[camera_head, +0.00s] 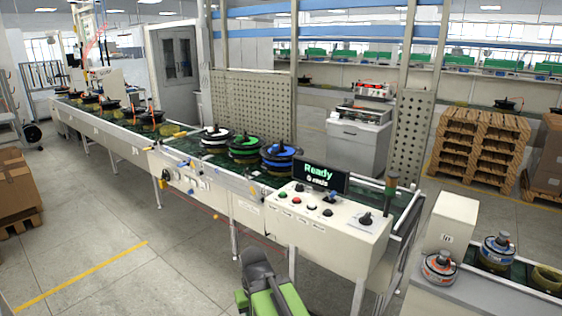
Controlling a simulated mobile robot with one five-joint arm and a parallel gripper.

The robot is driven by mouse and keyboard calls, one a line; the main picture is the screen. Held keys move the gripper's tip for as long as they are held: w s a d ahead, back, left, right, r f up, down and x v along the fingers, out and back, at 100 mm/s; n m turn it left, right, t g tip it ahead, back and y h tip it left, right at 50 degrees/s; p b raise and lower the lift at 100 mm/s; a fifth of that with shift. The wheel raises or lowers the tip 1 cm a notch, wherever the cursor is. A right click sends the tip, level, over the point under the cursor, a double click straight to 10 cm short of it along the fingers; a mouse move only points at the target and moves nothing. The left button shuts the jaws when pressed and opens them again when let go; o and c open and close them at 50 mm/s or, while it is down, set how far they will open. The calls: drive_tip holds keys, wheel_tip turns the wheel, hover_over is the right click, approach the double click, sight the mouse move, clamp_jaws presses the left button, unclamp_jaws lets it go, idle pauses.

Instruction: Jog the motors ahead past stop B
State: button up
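Three hub motors sit close together on the green conveyor (182,146): one white-topped (215,132), one green-topped (243,146), one blue-topped (279,155). Several dark motors (152,117) stand farther up the line at left. The white control box (335,238) at the conveyor's near end has several coloured buttons, including a green one (283,197) and a red one (300,187), and a black knob (366,219). Its display (320,176) reads "Ready" with a smaller line, apparently "0 units". I cannot make out a label for stop B. My green and grey gripper (266,284) is low, in front of the box and apart from it; its fingertips are unclear.
A bench (470,292) at lower right carries a white box (449,224) and motor parts (497,250). Pallets (476,142) stand at right, and cartons (17,186) at far left. Conveyor legs (157,192) edge the walkway. Floor is clear at lower left around a yellow line (80,275).

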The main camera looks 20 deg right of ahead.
clamp_jaws()
idle(1.5)
